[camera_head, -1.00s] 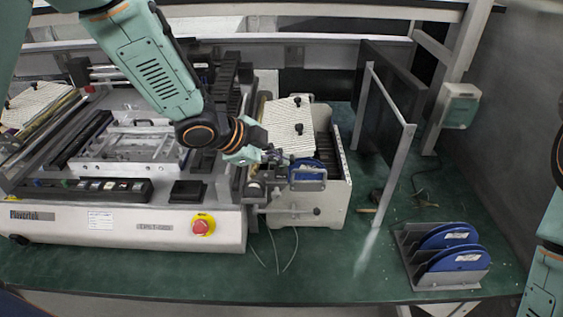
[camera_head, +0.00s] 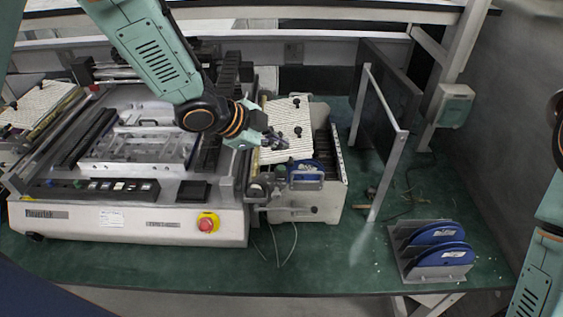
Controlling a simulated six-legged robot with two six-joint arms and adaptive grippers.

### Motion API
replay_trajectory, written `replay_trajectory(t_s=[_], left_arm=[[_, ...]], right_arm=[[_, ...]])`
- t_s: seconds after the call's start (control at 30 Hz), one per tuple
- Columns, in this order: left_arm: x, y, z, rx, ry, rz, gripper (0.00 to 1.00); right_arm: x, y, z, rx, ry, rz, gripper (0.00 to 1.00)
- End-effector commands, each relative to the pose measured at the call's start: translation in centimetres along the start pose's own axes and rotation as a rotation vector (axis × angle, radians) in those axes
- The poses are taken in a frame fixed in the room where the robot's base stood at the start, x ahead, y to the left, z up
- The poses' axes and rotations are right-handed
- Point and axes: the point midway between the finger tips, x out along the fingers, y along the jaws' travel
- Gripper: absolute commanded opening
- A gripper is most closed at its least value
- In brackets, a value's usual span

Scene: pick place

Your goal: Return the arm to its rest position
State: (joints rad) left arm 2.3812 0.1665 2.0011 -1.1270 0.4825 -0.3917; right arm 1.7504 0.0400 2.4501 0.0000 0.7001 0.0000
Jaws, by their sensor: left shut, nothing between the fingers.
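My left arm comes in from the upper left over the machine (camera_head: 130,222). My left gripper (camera_head: 276,141) is shut and empty. It hangs in front of the white perforated plate (camera_head: 293,118) at the machine's right end, above a blue disc (camera_head: 304,168) that sits in the white box-like unit (camera_head: 333,186). I cannot tell whether the gripper touches the plate. Part of my right arm (camera_head: 545,270) shows at the right edge; its gripper is not in view.
A grey rack (camera_head: 402,262) with two blue discs (camera_head: 436,234) stands at the right front of the green table (camera_head: 330,262). A dark upright panel with a pale frame (camera_head: 387,150) stands behind it. A red button (camera_head: 207,224) is on the machine's front. The table's front middle is clear.

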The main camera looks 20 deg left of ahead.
Motion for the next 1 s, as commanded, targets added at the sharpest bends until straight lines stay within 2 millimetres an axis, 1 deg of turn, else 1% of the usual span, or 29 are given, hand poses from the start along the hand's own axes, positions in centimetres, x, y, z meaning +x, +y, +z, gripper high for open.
replay_trajectory(t_s=[0.57, 0.67, 0.77, 0.8, 0.87, 0.97, 1.0], left_arm=[[0.1, 0.1, 0.1, -0.003, 0.000, 0.000, 0.00], [0.1, -0.2, -0.1, -0.074, 0.008, -0.017, 0.00], [-0.1, 0.1, 0.0, -0.238, 0.009, -0.047, 0.00], [-0.1, 0.6, 0.2, -0.319, 0.005, -0.059, 0.00], [0.7, 2.4, 1.4, -0.449, -0.012, -0.066, 0.00], [2.6, 6.8, 4.2, -0.664, -0.065, -0.069, 0.00], [3.3, 8.8, 5.5, -0.744, -0.094, -0.069, 0.00]], right_arm=[[0.1, 0.0, 0.0, 0.000, 0.000, 0.000, 0.59], [0.1, 0.0, 0.0, 0.000, 0.000, 0.000, 0.59], [0.2, 0.0, 0.0, 0.000, -0.001, 0.000, 0.59], [0.2, 0.0, 0.0, 0.000, 0.000, 0.000, 0.59], [1.0, 0.0, 0.0, 0.000, 0.000, 0.000, 0.59], [3.0, 0.0, 0.0, 0.000, 0.000, 0.000, 0.59], [3.8, 0.0, 0.0, 0.000, 0.000, 0.000, 0.59]])
